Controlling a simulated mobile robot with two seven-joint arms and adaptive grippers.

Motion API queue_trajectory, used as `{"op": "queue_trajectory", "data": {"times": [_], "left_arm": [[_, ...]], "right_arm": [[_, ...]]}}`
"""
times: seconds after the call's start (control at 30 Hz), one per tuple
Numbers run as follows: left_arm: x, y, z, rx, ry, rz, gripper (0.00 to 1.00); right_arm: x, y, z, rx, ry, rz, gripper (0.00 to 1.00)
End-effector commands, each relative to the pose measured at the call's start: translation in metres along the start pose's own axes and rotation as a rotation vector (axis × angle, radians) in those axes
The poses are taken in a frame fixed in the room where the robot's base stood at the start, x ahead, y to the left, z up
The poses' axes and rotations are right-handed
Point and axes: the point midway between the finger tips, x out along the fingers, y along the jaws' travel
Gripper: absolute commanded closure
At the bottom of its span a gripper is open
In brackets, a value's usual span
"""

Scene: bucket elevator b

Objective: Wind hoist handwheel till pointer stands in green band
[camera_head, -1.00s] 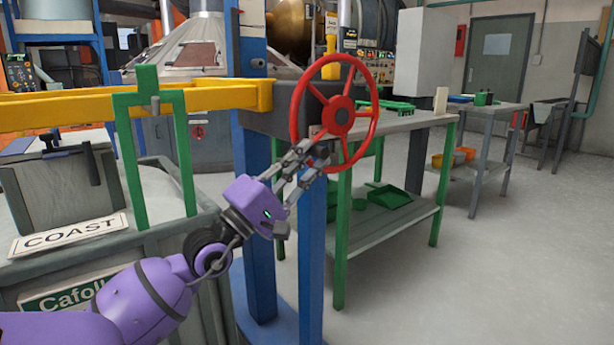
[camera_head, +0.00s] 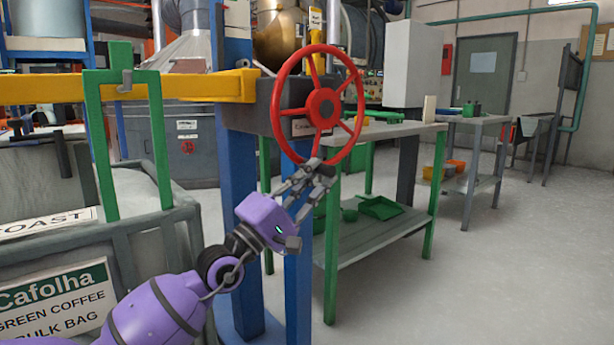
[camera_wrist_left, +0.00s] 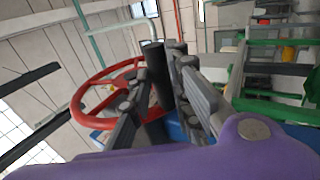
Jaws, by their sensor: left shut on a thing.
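The red hoist handwheel (camera_head: 322,108) stands upright on a dark box (camera_head: 285,118) fixed to the blue post. My left gripper (camera_head: 314,172) is at the bottom of the wheel's rim. In the left wrist view its fingers (camera_wrist_left: 165,100) are closed about a dark upright handle (camera_wrist_left: 154,75) beside the red rim (camera_wrist_left: 88,98). A yellow piece with a small label (camera_head: 316,28) shows above the wheel. I cannot make out a pointer or a green band. My right gripper does not show.
A green-legged bench (camera_head: 385,133) stands behind and right of the wheel, with green trays on its lower shelf. A yellow beam (camera_head: 210,86) and a green frame (camera_head: 95,130) lie left, above the grey bulk-bag bin. The floor at the right (camera_head: 510,260) is clear.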

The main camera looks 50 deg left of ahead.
Motion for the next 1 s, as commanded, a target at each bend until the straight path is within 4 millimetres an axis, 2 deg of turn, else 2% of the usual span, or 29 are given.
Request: {"op": "queue_trajectory", "data": {"times": [0.03, 0.47, 0.5, 0.6, 1.0], "left_arm": [[-0.0011, -0.0092, 0.0002, -0.001, -0.001, -0.020, 1.00], [-0.0009, -0.0100, 0.0002, -0.001, 0.000, -0.021, 1.00], [-0.0009, -0.0100, 0.0001, -0.001, 0.000, -0.020, 0.77], [-0.0007, -0.0091, 0.0003, -0.001, 0.000, -0.019, 0.63], [-0.0054, -0.0057, 0.0001, 0.000, 0.000, -0.012, 0.63]], "right_arm": [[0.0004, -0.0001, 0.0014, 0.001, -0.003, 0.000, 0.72], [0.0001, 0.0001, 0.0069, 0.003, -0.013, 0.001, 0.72], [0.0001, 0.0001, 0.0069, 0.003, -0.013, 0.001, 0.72], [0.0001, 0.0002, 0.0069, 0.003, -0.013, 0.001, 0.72], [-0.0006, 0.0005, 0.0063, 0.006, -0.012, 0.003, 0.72]]}}
